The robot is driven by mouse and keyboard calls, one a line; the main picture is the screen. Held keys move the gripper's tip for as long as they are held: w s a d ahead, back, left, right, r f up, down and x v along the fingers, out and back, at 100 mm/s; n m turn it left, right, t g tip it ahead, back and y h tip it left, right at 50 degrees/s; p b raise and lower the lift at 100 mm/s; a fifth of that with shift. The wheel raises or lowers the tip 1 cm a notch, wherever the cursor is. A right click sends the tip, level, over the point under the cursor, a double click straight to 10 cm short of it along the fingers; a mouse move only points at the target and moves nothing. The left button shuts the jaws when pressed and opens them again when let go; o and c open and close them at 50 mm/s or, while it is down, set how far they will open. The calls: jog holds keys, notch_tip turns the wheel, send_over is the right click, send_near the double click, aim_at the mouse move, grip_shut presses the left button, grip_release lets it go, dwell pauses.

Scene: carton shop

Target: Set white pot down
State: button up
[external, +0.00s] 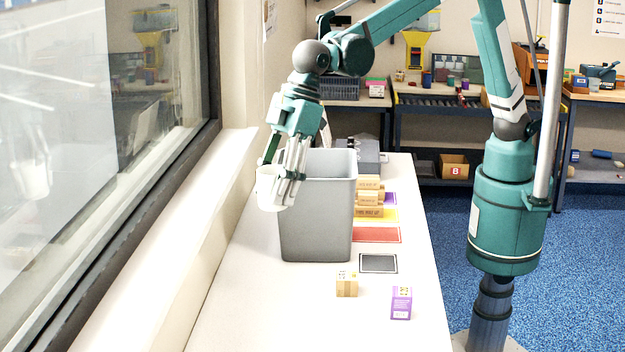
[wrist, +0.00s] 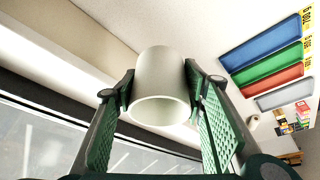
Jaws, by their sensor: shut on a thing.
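The white pot (external: 268,188) is a small, plain round vessel. My gripper (external: 281,190) is shut on it and holds it in the air beside the left wall of the tall grey bin, near the window side of the table. My fingers hide part of the pot in the external view. In the wrist view the pot (wrist: 160,82) sits between the two green-padded fingers of my gripper (wrist: 158,88), one on each side, with its round end towards the camera. The white table (external: 240,300) lies below.
The grey bin (external: 317,215) stands close beside my gripper. Stacked cartons (external: 369,198) and coloured mats, including a red one (external: 376,235) and a dark one (external: 378,263), lie to its right. A small tan box (external: 346,284) and purple box (external: 401,302) stand in front. The front left table is clear.

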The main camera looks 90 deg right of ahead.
jog(key=s+a+n, duration=0.1)
jog(key=s+a, duration=0.3)
jog(key=a, duration=0.2)
notch_tip(320, 180, down, 18)
jog(key=shift+w+d, duration=0.2)
jog(key=shift+w, duration=0.05)
jog(key=shift+f, duration=0.2)
jog(key=shift+f, duration=3)
jog(key=shift+f, duration=1.9)
jog(key=shift+f+b, duration=0.15)
jog(key=shift+b, duration=0.25)
